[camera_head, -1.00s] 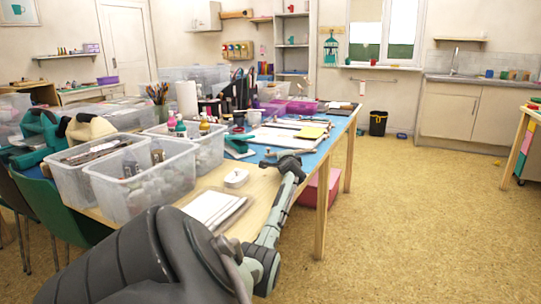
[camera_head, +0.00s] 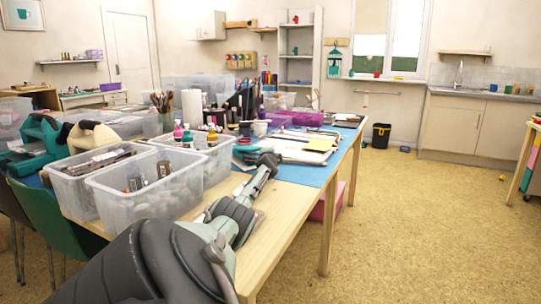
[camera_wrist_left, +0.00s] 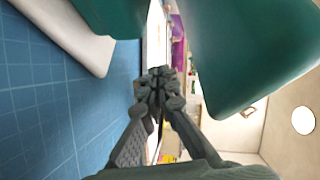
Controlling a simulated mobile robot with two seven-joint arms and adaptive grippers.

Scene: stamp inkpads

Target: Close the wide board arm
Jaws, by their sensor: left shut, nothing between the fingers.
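A teal tool with a pale base (camera_head: 245,153) stands on the blue mat, partly hidden behind my left gripper (camera_head: 268,160) in the head view. I cannot tell for certain that it is the wide board. In the left wrist view, a large teal part (camera_wrist_left: 250,50) fills the upper right. A second teal part (camera_wrist_left: 110,15) is at the top, beside a pale grey piece (camera_wrist_left: 70,35). My left gripper (camera_wrist_left: 158,80) is shut and empty, its fingertips showing between and below the teal parts. I cannot tell whether it touches them. My right gripper is not in view.
Clear plastic bins (camera_head: 140,200) stand on the table left of my left arm. Papers and boards (camera_head: 300,145) lie on the blue mat (camera_head: 315,174) beyond the gripper. Bottles (camera_head: 187,138) and a paper roll stand behind the bins. The floor to the right is open.

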